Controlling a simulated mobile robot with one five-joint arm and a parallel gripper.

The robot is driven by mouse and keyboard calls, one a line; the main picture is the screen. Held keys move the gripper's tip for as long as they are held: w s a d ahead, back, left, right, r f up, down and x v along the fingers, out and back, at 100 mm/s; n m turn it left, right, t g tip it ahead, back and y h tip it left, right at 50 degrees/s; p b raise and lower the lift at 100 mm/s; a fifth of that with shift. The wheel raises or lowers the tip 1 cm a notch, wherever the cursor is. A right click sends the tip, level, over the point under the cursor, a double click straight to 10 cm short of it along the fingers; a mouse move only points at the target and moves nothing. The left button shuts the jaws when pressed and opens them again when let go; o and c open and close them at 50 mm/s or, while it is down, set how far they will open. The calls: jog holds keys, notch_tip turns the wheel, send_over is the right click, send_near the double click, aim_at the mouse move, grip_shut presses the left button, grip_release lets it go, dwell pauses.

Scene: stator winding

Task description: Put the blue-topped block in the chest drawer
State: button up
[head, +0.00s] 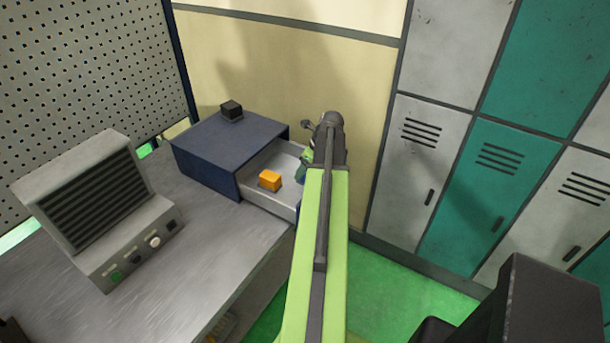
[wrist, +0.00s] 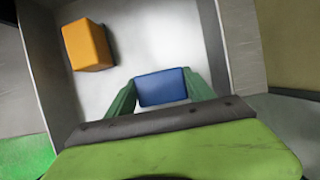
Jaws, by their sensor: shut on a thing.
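The blue-topped block (wrist: 163,88) is between the two green fingers of my gripper (wrist: 162,92) in the wrist view. My gripper is shut on it, over the floor of the open chest drawer (wrist: 155,40). I cannot tell whether the block touches the drawer floor. In the head view my arm hides most of the gripper (head: 303,172) and the block. The drawer (head: 284,157) is pulled out from the dark blue chest (head: 207,160) on the bench.
An orange block (head: 270,180) lies in the drawer; it also shows at the upper left of the wrist view (wrist: 86,46). A small black block (head: 231,110) sits on the chest. A grey control box (head: 100,220) stands on the bench. Lockers (head: 430,150) stand at the right.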

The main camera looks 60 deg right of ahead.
jog(key=shift+r, duration=0.1)
jog(key=o, duration=1.7)
jog(key=shift+c, duration=0.2)
jog(key=shift+r+p, duration=0.4)
jog(key=shift+p, duration=0.1)
jog(key=p+v, duration=1)
jog(key=v, duration=0.1)
jog(key=shift+s, duration=0.15)
